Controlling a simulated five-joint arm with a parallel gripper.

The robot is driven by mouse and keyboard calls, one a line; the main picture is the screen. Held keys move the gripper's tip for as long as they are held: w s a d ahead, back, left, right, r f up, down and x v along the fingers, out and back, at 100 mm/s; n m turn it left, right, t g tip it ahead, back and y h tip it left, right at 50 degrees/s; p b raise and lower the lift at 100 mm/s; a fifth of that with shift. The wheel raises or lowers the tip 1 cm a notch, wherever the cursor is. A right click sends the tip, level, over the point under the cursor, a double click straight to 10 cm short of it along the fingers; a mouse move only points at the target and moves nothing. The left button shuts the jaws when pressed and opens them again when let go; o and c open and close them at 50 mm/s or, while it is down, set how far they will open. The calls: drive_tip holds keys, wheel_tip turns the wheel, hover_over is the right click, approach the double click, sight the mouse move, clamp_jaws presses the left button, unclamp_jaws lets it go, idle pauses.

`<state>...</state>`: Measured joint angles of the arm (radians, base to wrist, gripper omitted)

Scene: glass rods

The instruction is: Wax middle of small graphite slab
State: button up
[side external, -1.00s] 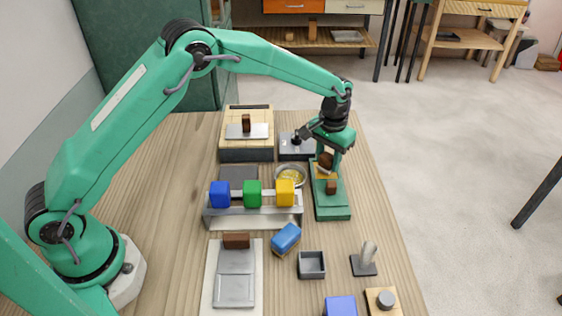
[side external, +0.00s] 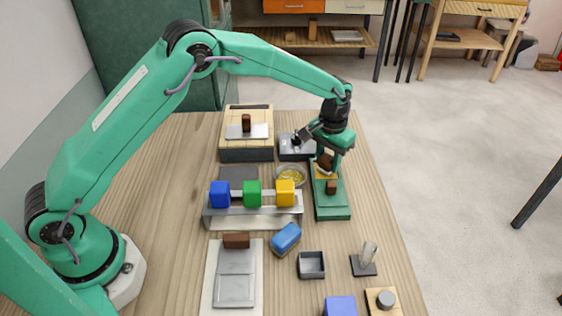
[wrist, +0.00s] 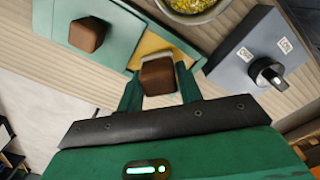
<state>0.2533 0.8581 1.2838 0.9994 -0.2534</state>
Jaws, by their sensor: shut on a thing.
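My gripper (wrist: 158,92) is shut on a brown block-shaped handle (wrist: 158,76) with a pale edge under it. It holds the handle over the yellow-orange pad (wrist: 150,48) at the back end of a green tray (side external: 333,212); I cannot tell whether the two touch. My gripper is also at the right in the side view (side external: 326,157). Two flat grey rectangles, one smaller (side external: 237,262) and one larger (side external: 234,291), lie on a pale board at the front. A darker grey plate (side external: 238,174) lies behind the rack. I cannot tell which is the small graphite slab.
A rack (side external: 252,217) holds blue, green and yellow blocks. A bowl of yellow bits (side external: 291,175) and a grey box with a knob (wrist: 245,62) stand close to my gripper. A second brown knob (wrist: 87,34) stands on the green tray. A blue block (side external: 286,238) lies in front.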

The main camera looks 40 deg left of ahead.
sight(324, 155)
drive_tip(key=shift+f, duration=0.4)
idle(1.4)
drive_tip(key=shift+r, duration=0.15)
drive_tip(key=shift+r, duration=3.45)
drive_tip(key=shift+a, duration=0.1)
drive_tip(key=shift+s+a+r, duration=0.25)
drive_tip(key=shift+a+r, duration=0.15)
drive_tip(key=s+a+r, duration=0.4)
drive_tip(key=s+a, duration=0.2)
drive_tip(key=s, duration=0.1)
drive_tip(key=s+a+r, duration=0.5)
drive_tip(key=s+a, duration=0.2)
drive_tip(key=s, duration=0.1)
drive_tip(key=shift+a, duration=0.25)
drive_tip(key=shift+s, duration=0.1)
